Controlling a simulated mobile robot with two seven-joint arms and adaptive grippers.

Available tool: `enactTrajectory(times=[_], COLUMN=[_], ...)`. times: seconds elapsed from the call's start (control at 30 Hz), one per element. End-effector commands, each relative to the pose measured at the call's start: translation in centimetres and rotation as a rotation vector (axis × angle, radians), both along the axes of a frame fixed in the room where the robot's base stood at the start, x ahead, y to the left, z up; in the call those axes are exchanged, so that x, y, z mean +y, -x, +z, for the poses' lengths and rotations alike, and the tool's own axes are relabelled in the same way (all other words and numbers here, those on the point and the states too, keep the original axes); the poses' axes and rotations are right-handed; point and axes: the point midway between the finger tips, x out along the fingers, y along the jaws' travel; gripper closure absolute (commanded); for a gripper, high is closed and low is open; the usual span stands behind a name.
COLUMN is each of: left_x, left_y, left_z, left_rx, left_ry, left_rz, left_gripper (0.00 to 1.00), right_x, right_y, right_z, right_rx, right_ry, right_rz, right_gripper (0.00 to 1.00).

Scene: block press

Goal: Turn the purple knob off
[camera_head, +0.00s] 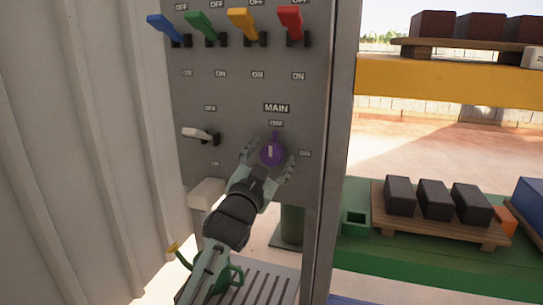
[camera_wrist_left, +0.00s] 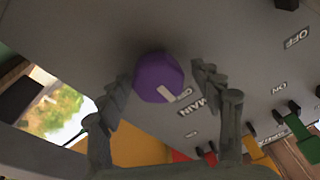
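The purple knob (camera_head: 271,152) sits on the grey panel (camera_head: 235,100) below the MAIN label, with OFF marked above it and ON to its right. Its pale pointer mark looks roughly upright, toward OFF. My left gripper (camera_head: 267,160) is at the knob, its two fingers spread on either side. In the left wrist view the knob (camera_wrist_left: 158,78) lies between the open fingers (camera_wrist_left: 160,95), with gaps visible on both sides. My right gripper is not in view.
Blue (camera_head: 166,29), green (camera_head: 203,27), yellow (camera_head: 245,25) and red (camera_head: 290,22) levers line the panel top. A white lever (camera_head: 198,134) is left of the knob. A corrugated wall (camera_head: 80,120) stands left. Dark blocks (camera_head: 435,200) rest on a pallet at right.

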Motion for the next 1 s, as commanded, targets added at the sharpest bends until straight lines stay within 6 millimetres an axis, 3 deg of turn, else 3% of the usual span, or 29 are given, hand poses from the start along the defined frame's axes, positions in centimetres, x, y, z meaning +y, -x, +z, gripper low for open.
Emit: enactTrajectory(times=[0.33, 0.7, 1.0], left_x=[0.3, 2.6, 3.6], left_y=[1.0, 8.1, 11.1], left_z=[-0.4, -1.5, -1.9], left_rx=[0.003, 0.002, 0.002], left_ry=[-0.002, -0.002, -0.002], left_rz=[0.0, -0.001, 0.0], left_gripper=[0.35, 0.35, 0.35], right_x=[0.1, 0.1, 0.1], right_y=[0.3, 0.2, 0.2], right_z=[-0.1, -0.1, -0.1], right_rx=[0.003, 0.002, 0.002], right_ry=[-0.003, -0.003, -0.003], right_rz=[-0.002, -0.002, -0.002], right_gripper=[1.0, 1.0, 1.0])
